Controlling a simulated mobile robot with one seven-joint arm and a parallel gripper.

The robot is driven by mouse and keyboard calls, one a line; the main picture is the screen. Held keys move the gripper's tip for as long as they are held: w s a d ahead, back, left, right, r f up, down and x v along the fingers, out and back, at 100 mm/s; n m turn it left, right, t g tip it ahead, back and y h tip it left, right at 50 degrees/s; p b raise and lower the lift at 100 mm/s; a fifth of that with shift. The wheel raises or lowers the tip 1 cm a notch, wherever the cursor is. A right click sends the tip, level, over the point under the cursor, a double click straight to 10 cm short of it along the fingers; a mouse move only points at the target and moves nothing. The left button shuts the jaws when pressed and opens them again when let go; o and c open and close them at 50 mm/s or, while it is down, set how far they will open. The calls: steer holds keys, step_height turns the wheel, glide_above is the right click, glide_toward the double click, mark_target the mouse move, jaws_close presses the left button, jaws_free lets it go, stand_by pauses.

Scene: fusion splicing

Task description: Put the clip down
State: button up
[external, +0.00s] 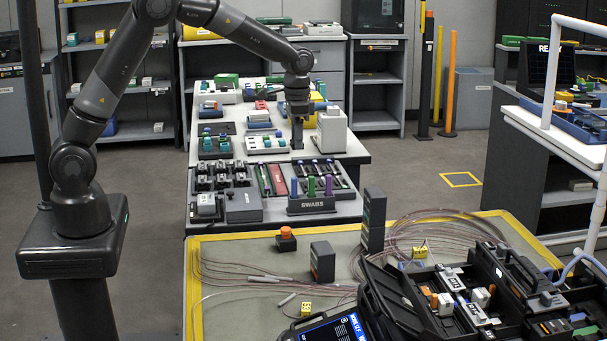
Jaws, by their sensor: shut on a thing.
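My gripper (297,141) points straight down over the far white-topped bench (352,152), just left of a white box-like container (332,130). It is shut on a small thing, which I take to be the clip. The fingers hide most of it, and it is too small to make out its shape. The fingertips are low, close to the bench top. I cannot tell whether the held thing touches the surface.
A white tray (262,146) with small coloured parts lies left of my gripper. A swab holder (312,205) with coloured tubes stands at the bench's front edge. The nearer yellow-edged mat (225,260) carries looped cables, dark blocks and an open black case (395,305).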

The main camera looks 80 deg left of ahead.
steer(key=a+f, duration=0.8)
steer(key=a, duration=0.1)
steer(key=w+a+f, duration=0.1)
steer(key=a+f, duration=0.3)
steer(key=a, duration=0.1)
steer(key=shift+a, duration=0.1)
steer(key=shift+f, duration=2)
steer(key=shift+f, duration=0.15)
steer(key=o, duration=0.9)
steer(key=shift+o, duration=0.2)
step_height(320, 180, up, 12)
steer(key=shift+r, duration=0.25)
